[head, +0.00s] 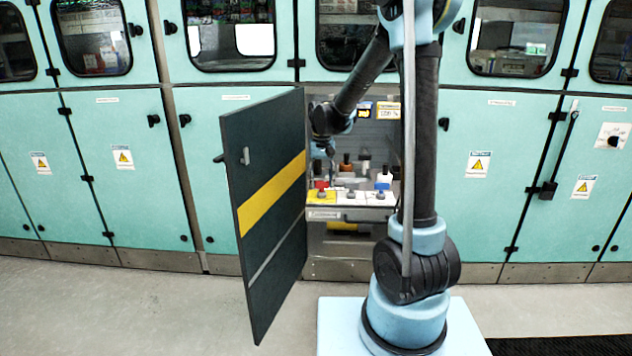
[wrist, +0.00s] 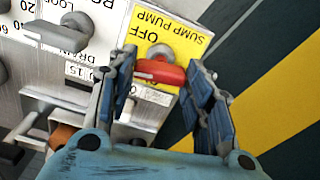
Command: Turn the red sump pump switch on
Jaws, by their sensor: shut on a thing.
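The red sump pump switch (wrist: 160,72) is a red handle on a yellow plate (wrist: 185,38) marked SUMP PUMP and OFF in the wrist view. The lower part of the plate is partly hidden by the fingers and palm. In the head view the red switch (head: 321,184) is a small red spot above its yellow plate (head: 320,197), with my gripper (head: 330,152) just above it.
A grey lever switch on a white DRAIN plate (wrist: 75,30) is left of my gripper in the wrist view. The dark door with a yellow stripe (head: 265,200) stands open, close on the left of my arm. Other knobs and a blue-topped part (head: 383,184) sit to the right.

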